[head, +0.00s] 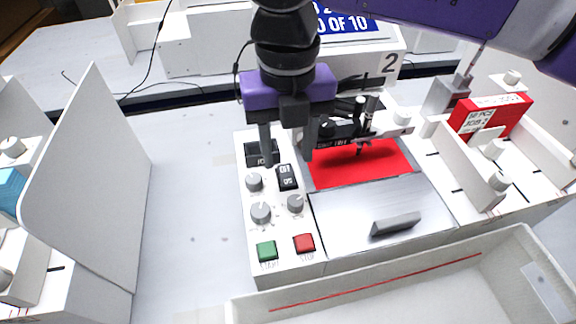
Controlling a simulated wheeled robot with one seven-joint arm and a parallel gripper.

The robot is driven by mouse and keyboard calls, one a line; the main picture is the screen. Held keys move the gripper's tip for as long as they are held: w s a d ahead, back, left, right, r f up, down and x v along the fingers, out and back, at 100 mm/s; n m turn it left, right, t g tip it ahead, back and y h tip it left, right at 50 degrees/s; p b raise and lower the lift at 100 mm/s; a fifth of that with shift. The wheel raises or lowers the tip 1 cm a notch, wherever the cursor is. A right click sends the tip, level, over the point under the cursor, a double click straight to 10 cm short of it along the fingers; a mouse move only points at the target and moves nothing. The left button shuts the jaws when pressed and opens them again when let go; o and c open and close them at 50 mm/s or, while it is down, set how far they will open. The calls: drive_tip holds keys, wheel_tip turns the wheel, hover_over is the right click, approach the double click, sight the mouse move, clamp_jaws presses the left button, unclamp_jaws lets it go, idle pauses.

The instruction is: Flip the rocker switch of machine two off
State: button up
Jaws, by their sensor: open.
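Machine two is a white pen plotter (325,269) in the middle of the head view, with a "2" on its back panel (390,64). Its black rocker switch (287,178) with white markings sits on the left control panel. I cannot tell clearly which side of the rocker is pressed down. My gripper (288,158) is open and points down over the panel, its two fingers apart at the far end of the switch. The fingers appear empty. Whether they touch the panel is unclear. The left finger partly covers a small black display (254,155).
Grey knobs (261,212), a green button (267,250) and a red button (304,243) lie nearer on the panel. A red sheet (352,168) and a handled metal plate (350,218) are right. A white tray (510,241) stands in front, a white partition (95,180) left.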

sight(288, 179)
drive_tip(key=shift+f, duration=2.7)
